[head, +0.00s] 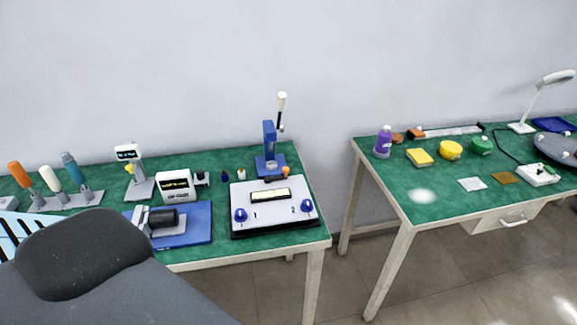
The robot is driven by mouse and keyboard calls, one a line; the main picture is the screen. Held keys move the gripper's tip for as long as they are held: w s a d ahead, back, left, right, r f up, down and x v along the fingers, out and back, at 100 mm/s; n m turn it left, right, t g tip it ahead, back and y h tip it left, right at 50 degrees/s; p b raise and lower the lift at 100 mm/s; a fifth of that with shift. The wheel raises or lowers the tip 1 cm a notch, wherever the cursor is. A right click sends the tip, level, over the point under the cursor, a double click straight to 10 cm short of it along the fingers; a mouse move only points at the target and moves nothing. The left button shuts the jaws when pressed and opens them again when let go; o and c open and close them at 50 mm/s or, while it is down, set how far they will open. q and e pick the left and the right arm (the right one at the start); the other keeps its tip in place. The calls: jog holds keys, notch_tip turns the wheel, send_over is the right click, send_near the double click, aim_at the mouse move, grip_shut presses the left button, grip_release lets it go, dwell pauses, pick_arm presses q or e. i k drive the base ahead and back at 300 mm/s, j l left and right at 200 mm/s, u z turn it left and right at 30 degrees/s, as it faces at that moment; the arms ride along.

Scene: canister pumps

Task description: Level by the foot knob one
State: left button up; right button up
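A white levelling plate (274,213) on a dark base sits at the front right of the left green-topped table. Foot knob one (240,215) is a blue knob at its front left corner, beside the printed 1. Foot knob two (307,206) is a similar blue knob at its front right, beside the printed 2. A yellowish level window (257,195) in a dark frame lies on the plate between them; its bubble is too small to read. Neither of my grippers shows, and nothing touches the knobs.
A blue hand press (269,145) stands behind the plate. A motor on a blue base (202,231) and a white display box (176,187) stand to its left. A floor gap separates the right table (438,205). My dark grey body part covers the lower left.

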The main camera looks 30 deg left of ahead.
aim_at(240, 215)
jog(key=u, duration=1.15)
